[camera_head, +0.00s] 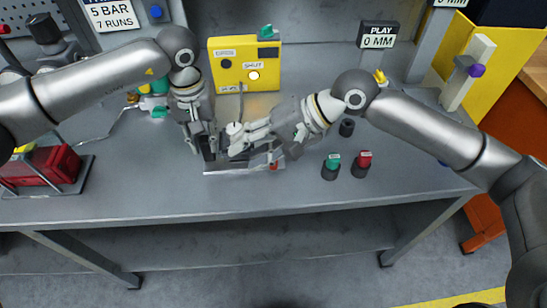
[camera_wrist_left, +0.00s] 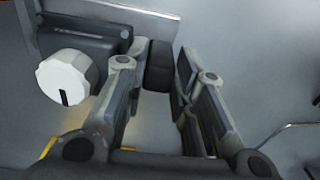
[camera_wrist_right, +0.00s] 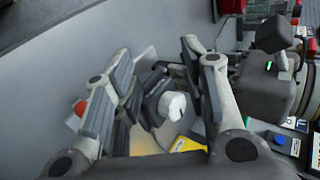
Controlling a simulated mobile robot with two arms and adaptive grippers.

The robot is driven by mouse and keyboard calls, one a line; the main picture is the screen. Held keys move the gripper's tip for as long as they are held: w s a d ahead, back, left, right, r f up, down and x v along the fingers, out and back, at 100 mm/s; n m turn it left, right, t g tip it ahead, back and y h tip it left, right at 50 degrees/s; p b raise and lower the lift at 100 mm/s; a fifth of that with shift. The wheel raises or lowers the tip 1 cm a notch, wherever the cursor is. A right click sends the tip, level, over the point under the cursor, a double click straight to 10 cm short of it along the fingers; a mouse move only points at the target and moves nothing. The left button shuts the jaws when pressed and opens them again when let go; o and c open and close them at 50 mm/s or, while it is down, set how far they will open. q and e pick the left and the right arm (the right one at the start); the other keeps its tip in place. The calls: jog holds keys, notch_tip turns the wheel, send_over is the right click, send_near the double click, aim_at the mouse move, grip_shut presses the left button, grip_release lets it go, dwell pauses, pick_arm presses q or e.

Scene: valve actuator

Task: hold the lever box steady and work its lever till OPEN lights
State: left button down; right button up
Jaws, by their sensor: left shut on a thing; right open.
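The lever box (camera_wrist_left: 90,45) is a dark box on a pale base plate (camera_head: 240,171) on the bench. My left gripper (camera_head: 205,148) is shut on a dark block (camera_wrist_left: 159,66) at the side of the box. A white round knob (camera_wrist_left: 68,78) with a black mark sits on the box; it also shows in the right wrist view (camera_wrist_right: 172,106). My right gripper (camera_head: 235,143) is open with the knob between its fingers, seemingly untouched. The lever is largely hidden by my grippers. The yellow panel (camera_head: 232,76) behind has a bright lamp (camera_head: 254,76) under SHUT; the OPEN lamp looks unlit.
Green-topped (camera_head: 332,166) and red-topped (camera_head: 362,164) dark cylinders stand right of the box, with a small black cylinder (camera_head: 347,127) behind. A red item in a rack (camera_head: 45,168) stands at the left. The bench front (camera_head: 350,195) is clear.

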jog(key=w+d+r+h, duration=0.3)
jog(key=d+h, duration=0.2)
jog(key=h, duration=0.5)
jog(key=shift+m+g, duration=0.3)
jog(key=shift+g, duration=0.1)
notch_tip(320, 180, down, 12)
jog(key=shift+w+a+r, duration=0.1)
jog(key=shift+a+r, duration=0.05)
jog(key=shift+r, duration=0.1)
grip_shut()
